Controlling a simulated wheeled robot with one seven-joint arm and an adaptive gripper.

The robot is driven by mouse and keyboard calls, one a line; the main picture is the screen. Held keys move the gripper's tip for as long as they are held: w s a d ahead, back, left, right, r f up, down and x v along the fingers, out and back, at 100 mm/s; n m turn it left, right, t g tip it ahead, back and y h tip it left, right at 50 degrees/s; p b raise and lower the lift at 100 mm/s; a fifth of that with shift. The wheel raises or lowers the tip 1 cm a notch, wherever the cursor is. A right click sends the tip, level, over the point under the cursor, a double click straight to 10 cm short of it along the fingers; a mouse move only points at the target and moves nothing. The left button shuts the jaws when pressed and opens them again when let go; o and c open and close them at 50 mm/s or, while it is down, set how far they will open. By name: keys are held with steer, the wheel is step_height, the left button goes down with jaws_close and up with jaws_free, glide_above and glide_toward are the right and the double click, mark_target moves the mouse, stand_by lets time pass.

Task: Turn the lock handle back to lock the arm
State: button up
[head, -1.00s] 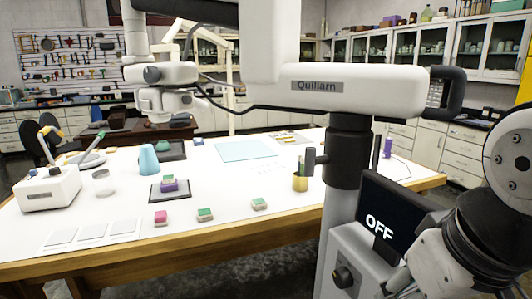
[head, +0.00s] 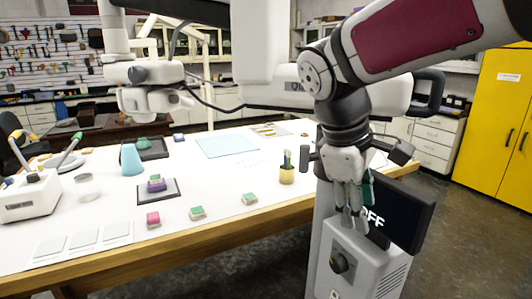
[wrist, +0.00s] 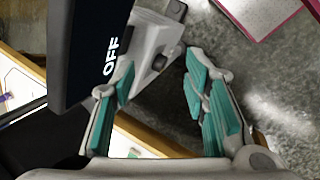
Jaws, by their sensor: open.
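The white microscope arm (head: 270,92) stretches over the table from a column (head: 323,215). The collar itself is mostly hidden behind my arm.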

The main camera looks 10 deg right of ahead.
steer(key=w+a+n+g+h, duration=0.1)
steer(key=w+n+h, duration=0.3)
steer(key=w, duration=0.4)
steer(key=n+t+h, duration=0.2)
steer(key=n+h, duration=0.5)
steer(key=h, duration=0.3)
glide_toward(305, 155)
steer(key=d+p, duration=0.1)
steer(key=d, duration=0.2)
steer(key=w+d+p, duration=0.1)
steer(key=d, duration=0.3)
steer(key=w+d+p, duration=0.1)
steer(key=d, duration=0.2)
steer(key=shift+w+d+f, duration=0.15)
steer(key=shift+w+f, duration=0.05)
jaws_close()
